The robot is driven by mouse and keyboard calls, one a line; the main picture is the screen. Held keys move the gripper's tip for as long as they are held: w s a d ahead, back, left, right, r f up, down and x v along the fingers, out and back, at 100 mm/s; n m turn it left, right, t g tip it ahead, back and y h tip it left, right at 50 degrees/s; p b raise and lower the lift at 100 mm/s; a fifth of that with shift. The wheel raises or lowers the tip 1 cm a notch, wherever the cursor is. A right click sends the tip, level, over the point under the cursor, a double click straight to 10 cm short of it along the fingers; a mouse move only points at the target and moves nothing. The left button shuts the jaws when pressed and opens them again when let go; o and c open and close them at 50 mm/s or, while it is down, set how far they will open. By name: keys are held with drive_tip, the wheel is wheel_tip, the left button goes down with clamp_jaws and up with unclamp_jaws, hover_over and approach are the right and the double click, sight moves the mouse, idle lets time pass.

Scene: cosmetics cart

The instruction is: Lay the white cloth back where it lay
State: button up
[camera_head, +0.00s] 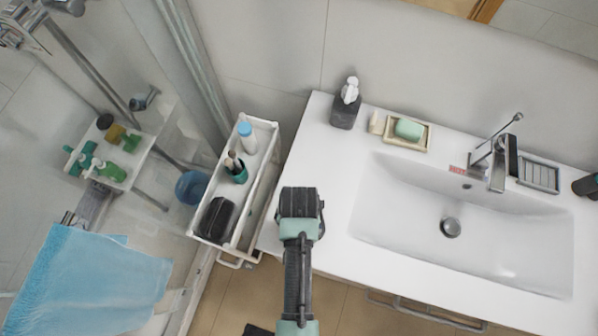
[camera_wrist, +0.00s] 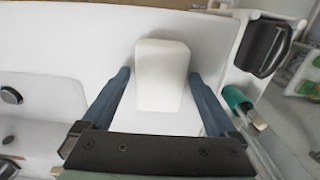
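The white cloth (camera_wrist: 163,78) shows in the wrist view as a smooth, block-like folded piece between my gripper's two blue-grey fingers. My gripper (camera_wrist: 160,72) has its fingers set apart, with the tips close to both sides of the cloth. I cannot tell whether they touch it or whether the cloth rests on the counter. In the head view my gripper (camera_head: 300,200) is over the left end of the white counter (camera_head: 335,165), pointing down. It hides the cloth there.
A white cart (camera_head: 262,170) with a bottle, a brush cup and a black pouch (camera_head: 216,219) stands left of the counter. A soap dispenser (camera_head: 346,108) and a soap dish (camera_head: 393,140) are at the back. The basin (camera_head: 500,250) is to the right. A blue towel (camera_head: 85,285) hangs at lower left.

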wheel_tip(320, 180, up, 12)
drive_tip(key=w+r+n+t, duration=0.1)
drive_tip(key=w+r+t, duration=0.6)
drive_tip(key=w+r, duration=0.55)
drive_tip(key=w+r+n+t, duration=0.1)
drive_tip(key=w+r+t, duration=0.65)
drive_tip(key=r, duration=0.85)
wheel_tip(320, 180, up, 17)
drive_tip(key=w+t, duration=0.1)
drive_tip(key=t, duration=0.4)
drive_tip(key=s+r+t, duration=0.4)
drive_tip(key=s+r, duration=0.1)
drive_tip(key=r, duration=0.5)
drive_tip(key=s+r+n+t, duration=0.1)
drive_tip(key=s+r+t, duration=0.3)
drive_tip(key=r, duration=0.6)
drive_tip(key=shift+s+r+n, duration=0.3)
drive_tip(key=shift+s+r, duration=0.05)
drive_tip(key=shift+s, duration=0.9)
drive_tip(key=shift+d, duration=0.1)
